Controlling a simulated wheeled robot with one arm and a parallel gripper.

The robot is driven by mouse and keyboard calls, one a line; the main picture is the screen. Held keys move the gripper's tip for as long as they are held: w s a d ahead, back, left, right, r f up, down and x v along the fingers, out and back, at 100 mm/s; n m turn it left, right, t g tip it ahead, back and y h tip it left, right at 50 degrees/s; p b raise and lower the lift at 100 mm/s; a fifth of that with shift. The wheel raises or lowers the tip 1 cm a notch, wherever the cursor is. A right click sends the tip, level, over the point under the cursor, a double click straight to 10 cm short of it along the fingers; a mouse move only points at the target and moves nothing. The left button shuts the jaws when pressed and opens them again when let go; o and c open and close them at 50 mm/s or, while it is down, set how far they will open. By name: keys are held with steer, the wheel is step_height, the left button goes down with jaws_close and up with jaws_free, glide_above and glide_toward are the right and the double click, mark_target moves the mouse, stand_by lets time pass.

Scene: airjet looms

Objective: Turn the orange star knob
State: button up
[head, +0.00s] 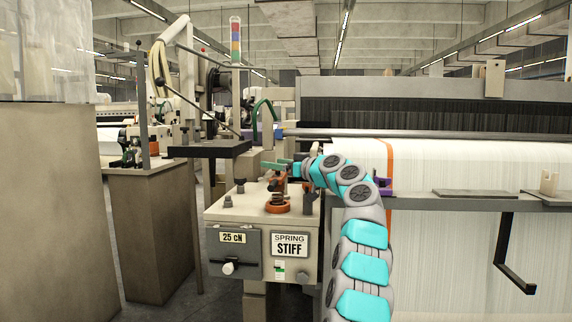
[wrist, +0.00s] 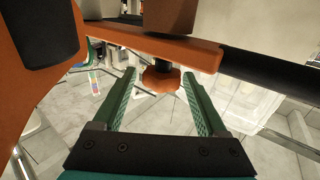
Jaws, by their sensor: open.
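The orange star knob (wrist: 160,79) shows in the wrist view, with rounded lobes and a dark shaft joining it to an orange bracket (wrist: 150,41). My gripper (wrist: 160,73) is open and empty. Its two green fingers appear on either side of the knob, with gaps on both sides; depth is hard to judge. In the head view my gripper (head: 276,166) points left above the beige box, beside small orange-brown parts (head: 278,183). The star knob cannot be clearly picked out there.
The beige box (head: 235,211) carries an orange round part (head: 277,208) with a dark coil, and signs reading "25 cN" and "SPRING STIFF". A dark bar (wrist: 270,72) crosses the wrist view at right. The loom's white warp (head: 450,240) stands right of the box.

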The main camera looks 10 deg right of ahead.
steer(key=shift+d+r, duration=0.1)
steer(key=shift+r, duration=0.45)
steer(key=shift+s+a+b, duration=0.2)
steer(key=shift+s+b, duration=0.2)
steer(key=shift+s, duration=0.05)
steer(key=shift+s+d+b, duration=0.1)
steer(key=shift+s+b, duration=0.85)
steer(key=s+r+b, duration=0.1)
steer(key=s+b, duration=0.6)
steer(key=s, duration=0.6)
steer(key=shift+r, duration=0.25)
